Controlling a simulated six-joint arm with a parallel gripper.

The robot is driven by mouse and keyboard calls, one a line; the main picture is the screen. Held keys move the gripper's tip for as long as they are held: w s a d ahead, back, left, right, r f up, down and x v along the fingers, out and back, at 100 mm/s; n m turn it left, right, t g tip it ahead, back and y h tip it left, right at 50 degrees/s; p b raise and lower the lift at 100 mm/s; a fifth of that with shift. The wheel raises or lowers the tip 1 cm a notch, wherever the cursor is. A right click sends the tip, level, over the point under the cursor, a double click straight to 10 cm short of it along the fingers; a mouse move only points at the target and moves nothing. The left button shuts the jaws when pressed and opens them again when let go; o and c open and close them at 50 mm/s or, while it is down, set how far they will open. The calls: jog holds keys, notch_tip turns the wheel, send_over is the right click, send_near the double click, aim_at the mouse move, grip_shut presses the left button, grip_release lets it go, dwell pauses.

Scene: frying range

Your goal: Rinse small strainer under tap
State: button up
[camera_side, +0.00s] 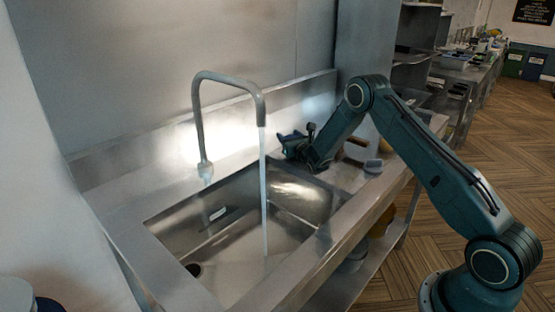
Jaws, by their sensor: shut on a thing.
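Water runs in a steady stream from the curved tap (262,108) into the steel sink (180,215). My gripper (287,144) is over the far right rim of the sink, to the right of the water stream and apart from it. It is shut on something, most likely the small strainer. The strainer is too small and dark against my gripper to make out, and its tilt cannot be told.
A pale block-like thing (356,149) and a small grey round item (373,166) stand on the counter right of my gripper. Shelving stands behind my arm.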

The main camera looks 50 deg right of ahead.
jog(key=shift+f, duration=0.15)
jog(key=o, duration=1)
jog(key=shift+s+a, duration=0.15)
jog(key=shift+s, duration=0.05)
jog(key=shift+v, duration=3.55)
